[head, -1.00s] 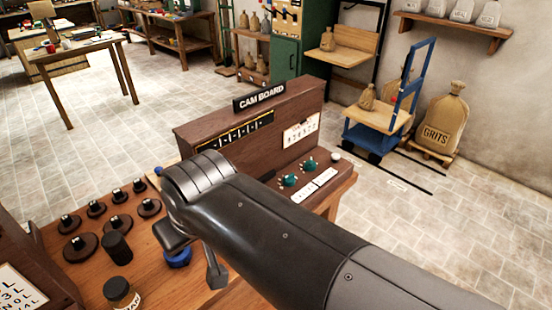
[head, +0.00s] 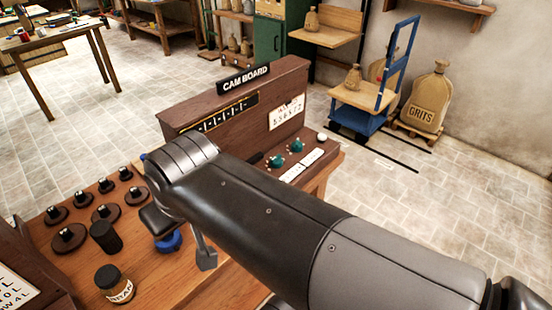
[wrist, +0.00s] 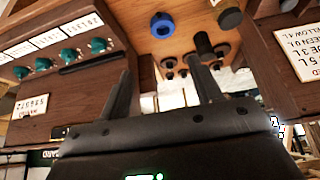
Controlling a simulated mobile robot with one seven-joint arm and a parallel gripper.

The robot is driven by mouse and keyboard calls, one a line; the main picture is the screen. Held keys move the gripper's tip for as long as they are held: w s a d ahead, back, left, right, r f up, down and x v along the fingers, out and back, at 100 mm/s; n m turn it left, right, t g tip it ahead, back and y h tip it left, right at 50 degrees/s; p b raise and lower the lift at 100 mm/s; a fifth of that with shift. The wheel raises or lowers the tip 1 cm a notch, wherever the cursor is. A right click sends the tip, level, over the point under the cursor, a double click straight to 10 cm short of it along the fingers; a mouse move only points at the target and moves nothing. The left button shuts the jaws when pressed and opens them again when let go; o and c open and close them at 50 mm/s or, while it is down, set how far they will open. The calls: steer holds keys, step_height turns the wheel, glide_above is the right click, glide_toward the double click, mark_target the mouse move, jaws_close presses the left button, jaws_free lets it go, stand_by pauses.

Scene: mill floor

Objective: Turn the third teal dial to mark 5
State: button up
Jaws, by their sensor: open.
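The cam board (head: 240,120) is a dark wooden console with a row of teal dials. In the head view only its two right-hand dials show, and my arm covers the rest. Counted from the left, the third dial (head: 277,160) seems the nearer of these. In the upside-down wrist view several teal dials line the left side, and the third dial (wrist: 45,62) appears second from the left. Their pointer settings are too small to read. My gripper (wrist: 160,66) is open and empty, well to the left of the dials in the head view, above the bench.
A blue ring-like object (head: 168,240), a dark cylinder (head: 104,236), a labelled jar (head: 114,284) and several round dark-based knobs stand on the bench (head: 170,285). A white card (head: 287,112) is on the cam board's upright.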

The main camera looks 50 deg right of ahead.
steer(key=w+d+n+g+h, duration=0.1)
steer(key=w+d+n+h, duration=0.1)
steer(key=w+d, duration=0.35)
steer(key=n+g+y, duration=0.1)
steer(key=n+g, duration=0.3)
steer(key=n, duration=0.9)
glide_above(276, 157)
steer(key=a, duration=0.2)
steer(key=f, duration=1.1)
steer(key=shift+s+d+f, duration=0.15)
steer(key=shift+s+f, duration=0.05)
steer(key=shift+f, duration=0.05)
steer(key=d+n, duration=0.1)
steer(key=n+y, duration=0.1)
steer(key=n, duration=0.1)
steer(key=shift+w+d+r+g, duration=0.15)
steer(key=shift+d+r+g, duration=0.15)
steer(key=shift+d+r, duration=0.1)
step_height(276, 157, down, 8)
steer(key=shift+r, duration=0.25)
